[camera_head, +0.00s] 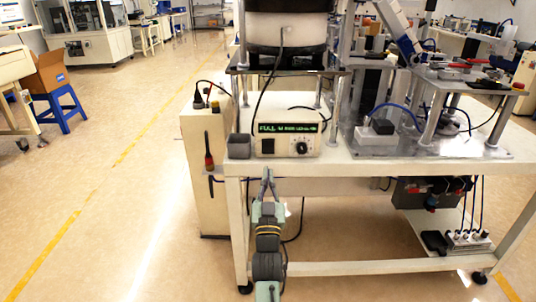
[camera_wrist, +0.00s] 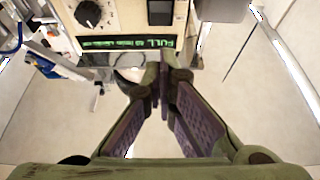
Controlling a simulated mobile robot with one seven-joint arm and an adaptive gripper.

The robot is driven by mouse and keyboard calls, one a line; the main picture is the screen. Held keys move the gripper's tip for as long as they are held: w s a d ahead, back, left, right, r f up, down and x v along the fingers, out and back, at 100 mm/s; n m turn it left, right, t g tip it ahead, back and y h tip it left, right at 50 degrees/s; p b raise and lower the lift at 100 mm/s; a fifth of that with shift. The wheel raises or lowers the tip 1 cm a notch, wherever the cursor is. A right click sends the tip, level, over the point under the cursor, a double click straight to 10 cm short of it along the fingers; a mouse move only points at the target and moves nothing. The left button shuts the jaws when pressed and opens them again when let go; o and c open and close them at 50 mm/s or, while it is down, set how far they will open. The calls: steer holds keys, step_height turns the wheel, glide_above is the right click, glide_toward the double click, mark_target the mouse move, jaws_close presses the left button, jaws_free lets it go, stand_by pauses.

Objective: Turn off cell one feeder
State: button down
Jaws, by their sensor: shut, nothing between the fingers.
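The feeder controller (camera_head: 283,115) is a cream box on the front of the bench. Its display (camera_head: 288,128) is lit green and reads "FULL" followed by smaller text. A dark rocker switch (camera_head: 268,146) sits below the display on the left, and a round black knob (camera_head: 300,146) on the right. The wrist view shows the box upside down, with the switch (camera_wrist: 160,12), the knob (camera_wrist: 88,13) and the lit display (camera_wrist: 125,43). My gripper (camera_head: 268,174) is shut and empty, just below the bench's front edge. Its fingertips (camera_wrist: 160,68) appear apart from the switch.
A small grey bin (camera_head: 239,146) stands left of the controller. A cream cabinet (camera_head: 205,160) with a red-and-black handled item stands at the bench's left end. Metal fixtures and a white block (camera_head: 372,142) are to the right. The floor on the left is open.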

mark_target(268, 144)
steer(key=shift+w+r+p, duration=0.2)
steer(key=shift+w+p, duration=0.15)
steer(key=shift+w, duration=1.25)
steer(key=shift+w+r+p, duration=0.2)
steer(key=shift+w+p, duration=0.2)
steer(key=shift+w, duration=1.25)
steer(key=shift+w+r+p, duration=0.2)
steer(key=shift+w+p, duration=0.15)
steer(key=shift+w, duration=1.25)
steer(key=shift+f, duration=0.1)
